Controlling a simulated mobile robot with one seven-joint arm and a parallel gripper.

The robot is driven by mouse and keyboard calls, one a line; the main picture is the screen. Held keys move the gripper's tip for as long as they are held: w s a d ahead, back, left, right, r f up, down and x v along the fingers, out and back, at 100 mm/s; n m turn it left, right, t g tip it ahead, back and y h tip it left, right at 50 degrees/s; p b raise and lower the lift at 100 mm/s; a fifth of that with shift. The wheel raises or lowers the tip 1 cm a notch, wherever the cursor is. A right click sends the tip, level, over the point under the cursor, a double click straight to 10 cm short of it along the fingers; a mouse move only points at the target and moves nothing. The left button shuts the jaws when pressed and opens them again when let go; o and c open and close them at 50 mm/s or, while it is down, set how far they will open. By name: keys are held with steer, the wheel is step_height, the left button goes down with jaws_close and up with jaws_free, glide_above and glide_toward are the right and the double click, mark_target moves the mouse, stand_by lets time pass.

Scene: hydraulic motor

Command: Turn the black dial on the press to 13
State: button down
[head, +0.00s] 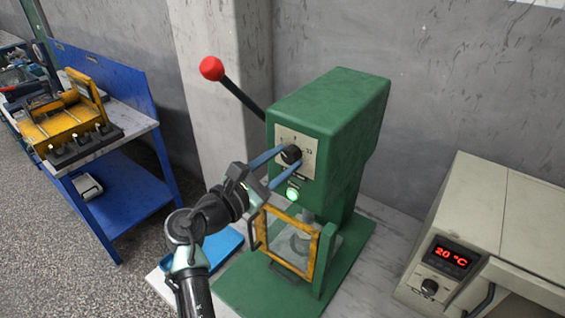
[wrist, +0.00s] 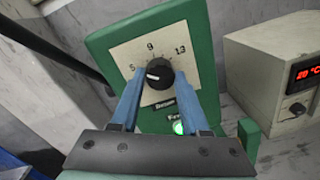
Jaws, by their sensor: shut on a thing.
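The black dial (head: 291,153) sits on a pale scale plate on the front of the green press (head: 340,115). In the wrist view the dial (wrist: 159,72) shows a white mark on its left side, pointing roughly left, on the side of the 5. The scale plate (wrist: 142,51) reads 5 at left, 9 at top and 13 at right. My gripper (head: 283,160) has its two blue fingers on either side of the dial, shut on it. The gripper's fingers also show in the wrist view (wrist: 157,79). The lower plate lettering is partly hidden.
A lever with a red knob (head: 211,68) rises left of the press. A green lamp (head: 292,195) glows below the dial, above a yellow-framed guard (head: 262,228). A beige unit reading 20 °C (head: 480,225) stands right. A blue workbench (head: 150,150) stands left.

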steer(key=m+b, duration=0.3)
steer(key=m, duration=0.2)
steer(key=shift+f+b, duration=0.2)
steer(key=shift+b, duration=0.1)
steer(key=m+y+b, duration=0.1)
steer(key=m+b, duration=0.4)
steer(key=m, duration=0.1)
steer(key=m+b, duration=0.4)
steer(key=m, duration=0.1)
steer(key=shift+b, duration=0.35)
steer(key=m+b, duration=0.3)
steer(key=m, duration=0.1)
steer(key=shift+s+d+r+m+y+b, duration=0.15)
steer(key=shift+m+y+b, duration=0.15)
steer(key=shift+m+b, duration=0.5)
steer(key=shift+r, duration=0.1)
steer(key=shift+c, duration=2)
jaws_free()
